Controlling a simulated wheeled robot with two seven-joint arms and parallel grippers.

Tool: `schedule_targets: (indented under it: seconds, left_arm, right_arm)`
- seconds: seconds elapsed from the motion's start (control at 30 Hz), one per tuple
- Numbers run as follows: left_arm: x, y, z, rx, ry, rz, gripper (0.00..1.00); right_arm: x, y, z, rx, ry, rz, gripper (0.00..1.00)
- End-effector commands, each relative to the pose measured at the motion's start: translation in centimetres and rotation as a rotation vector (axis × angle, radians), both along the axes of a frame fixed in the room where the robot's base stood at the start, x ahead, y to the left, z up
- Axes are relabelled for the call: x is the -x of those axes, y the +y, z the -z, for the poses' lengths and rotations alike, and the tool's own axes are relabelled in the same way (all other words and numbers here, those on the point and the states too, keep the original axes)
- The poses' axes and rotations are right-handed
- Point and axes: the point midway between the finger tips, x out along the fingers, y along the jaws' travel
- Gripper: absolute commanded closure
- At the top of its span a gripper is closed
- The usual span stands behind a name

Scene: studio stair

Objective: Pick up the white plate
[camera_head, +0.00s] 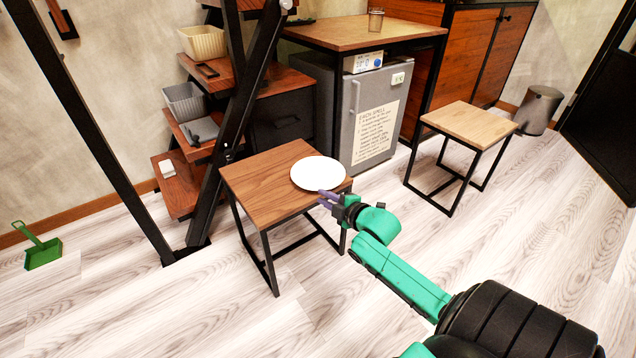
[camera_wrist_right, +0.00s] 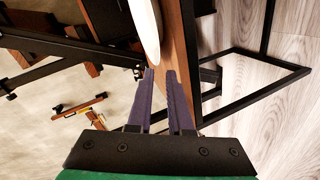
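The white plate (camera_head: 318,173) lies flat on the small wooden stool (camera_head: 262,190), near its right corner. My right gripper (camera_head: 326,197) is at the near edge of the plate, its purple fingers pointing at the rim. In the right wrist view, the fingers (camera_wrist_right: 160,72) stand apart with a gap between them. The plate (camera_wrist_right: 145,30) shows edge-on just beyond the fingertips, beside the stool top (camera_wrist_right: 179,40). I cannot tell whether the rim is slightly between the tips. My left gripper is not in view.
A second stool (camera_head: 470,125) stands to the right. A grey fridge (camera_head: 372,105) under a wooden counter (camera_head: 350,32) stands behind. A stair with baskets (camera_head: 203,42) and black beams is to the left. A green dustpan (camera_head: 42,253) lies far left. The front floor is clear.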

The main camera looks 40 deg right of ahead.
Motion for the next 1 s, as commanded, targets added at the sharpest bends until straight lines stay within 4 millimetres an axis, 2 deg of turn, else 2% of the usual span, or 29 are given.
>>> schedule_targets:
  seconds: [0.03,0.17,0.3,0.43,0.63,0.7,1.0]
  left_arm:
    - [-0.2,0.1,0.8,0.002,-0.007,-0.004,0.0]
    - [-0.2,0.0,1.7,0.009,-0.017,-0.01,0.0]
    - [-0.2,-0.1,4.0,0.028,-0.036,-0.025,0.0]
    - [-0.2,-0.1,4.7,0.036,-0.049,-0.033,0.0]
    - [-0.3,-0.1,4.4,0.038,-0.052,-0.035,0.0]
    - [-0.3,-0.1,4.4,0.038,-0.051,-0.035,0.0]
    - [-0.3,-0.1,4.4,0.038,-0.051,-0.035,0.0]
  right_arm:
    - [-0.9,0.0,0.6,-0.001,-0.004,0.001,0.82]
    - [-2.2,-0.1,1.0,-0.002,-0.002,0.0,0.82]
    - [-4.8,-0.5,1.9,-0.001,-0.005,0.001,0.82]
    - [-6.4,-0.4,2.2,-0.003,-0.001,0.001,0.82]
    - [-6.5,-0.4,2.1,-0.002,0.004,0.0,0.82]
    - [-6.5,-0.4,2.2,-0.002,0.004,0.0,1.0]
    - [-6.5,-0.4,2.1,-0.002,0.003,0.001,1.0]
